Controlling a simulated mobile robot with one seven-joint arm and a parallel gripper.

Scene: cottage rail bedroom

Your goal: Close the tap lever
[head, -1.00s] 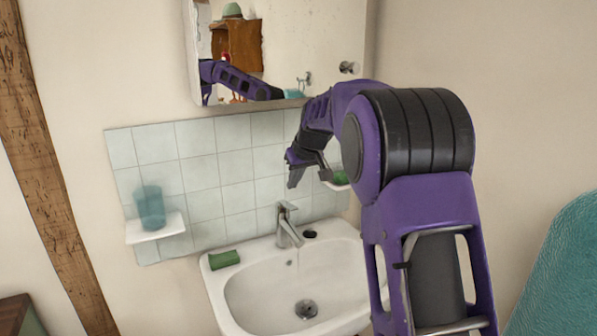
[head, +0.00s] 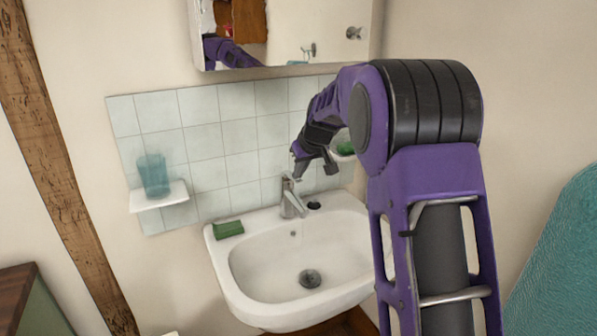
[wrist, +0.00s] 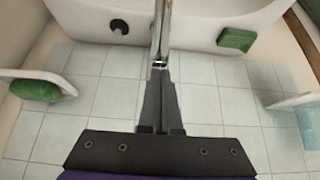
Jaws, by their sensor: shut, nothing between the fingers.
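The chrome tap (head: 291,200) stands at the back of the white sink, with its lever (head: 287,181) on top. My gripper (head: 298,177) is shut and empty, pointing down right beside the top of the tap. In the wrist view my gripper's closed fingers (wrist: 159,68) line up with the chrome tap (wrist: 161,30), their tips at or very near its lever end. I cannot tell whether they touch. The fingers partly hide the lever in the wrist view.
The white sink (head: 245,283) has a green block (head: 228,229) on its left rim and a dark round piece (head: 314,205) right of the tap. A left shelf (head: 160,197) holds a teal cup (head: 153,175). A right soap dish (head: 343,155) and a mirror cabinet (head: 290,30) are close to my arm.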

